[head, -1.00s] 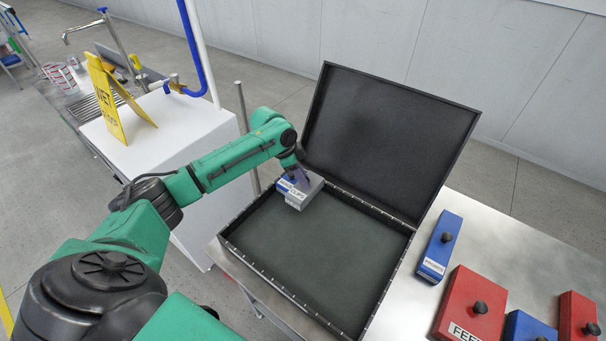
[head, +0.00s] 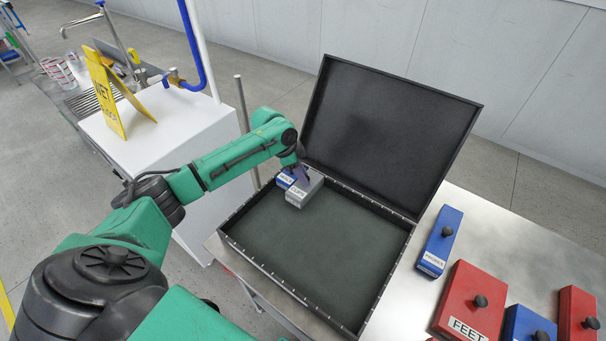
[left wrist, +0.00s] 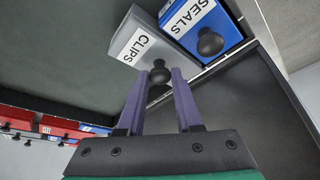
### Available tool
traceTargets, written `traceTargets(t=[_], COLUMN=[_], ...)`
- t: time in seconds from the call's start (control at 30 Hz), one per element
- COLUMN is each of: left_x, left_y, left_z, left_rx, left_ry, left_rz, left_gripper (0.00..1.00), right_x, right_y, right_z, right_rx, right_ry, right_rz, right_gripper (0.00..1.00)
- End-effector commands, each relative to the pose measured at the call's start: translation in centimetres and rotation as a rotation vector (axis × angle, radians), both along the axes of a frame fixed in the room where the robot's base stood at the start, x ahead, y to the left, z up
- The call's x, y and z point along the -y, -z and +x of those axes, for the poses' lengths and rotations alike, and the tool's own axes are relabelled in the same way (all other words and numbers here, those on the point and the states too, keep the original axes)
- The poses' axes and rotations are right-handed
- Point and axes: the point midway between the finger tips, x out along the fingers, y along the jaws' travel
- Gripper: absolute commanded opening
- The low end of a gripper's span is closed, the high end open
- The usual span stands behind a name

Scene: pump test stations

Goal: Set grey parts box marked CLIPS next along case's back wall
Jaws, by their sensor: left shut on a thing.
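The grey CLIPS box (head: 306,189) is at the back left of the open black case (head: 262,279), immediately right of the blue SEALS box (head: 286,179). In the left wrist view the CLIPS box (left wrist: 152,42) and the SEALS box (left wrist: 205,24) lie side by side, with little or no gap. My left gripper (head: 301,172) is shut on the black knob of the CLIPS box; its purple fingers (left wrist: 160,82) flank the knob in the left wrist view. I cannot tell whether the box bears fully on the case floor. My right gripper is out of view.
The case lid (head: 392,135) stands open at the back. The case floor right of the CLIPS box is bare. On the metal table to the right are a blue box (head: 441,238), a red FEET box (head: 468,301) and other blue and red boxes. A yellow wet-floor sign (head: 106,96) stands at left.

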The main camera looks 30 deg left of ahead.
Motion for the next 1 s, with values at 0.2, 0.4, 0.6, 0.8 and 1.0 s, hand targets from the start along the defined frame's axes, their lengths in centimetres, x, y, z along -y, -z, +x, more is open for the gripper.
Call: traceTargets(t=[0.2, 0.4, 0.6, 0.8, 1.0], left_x=[0.00, 0.00, 0.00, -0.01, -0.01], left_y=[0.12, 0.36, 0.60, 0.60, 0.59], left_z=[0.03, 0.01, 0.02, 0.03, 0.03], left_rx=[0.001, 0.001, 0.001, 0.001, 0.001], left_ry=[0.000, 0.000, 0.000, 0.000, 0.000], left_rz=[0.000, -0.001, 0.000, 0.000, 0.000], left_gripper=[0.00, 0.00, 0.00, 0.00, 0.57], right_x=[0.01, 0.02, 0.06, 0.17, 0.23], right_y=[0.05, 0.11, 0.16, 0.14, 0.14], right_z=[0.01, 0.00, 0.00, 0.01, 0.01], right_rx=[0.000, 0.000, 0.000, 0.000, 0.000], right_ry=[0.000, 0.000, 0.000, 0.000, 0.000], right_rz=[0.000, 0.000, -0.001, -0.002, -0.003], right_gripper=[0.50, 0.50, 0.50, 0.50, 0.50])
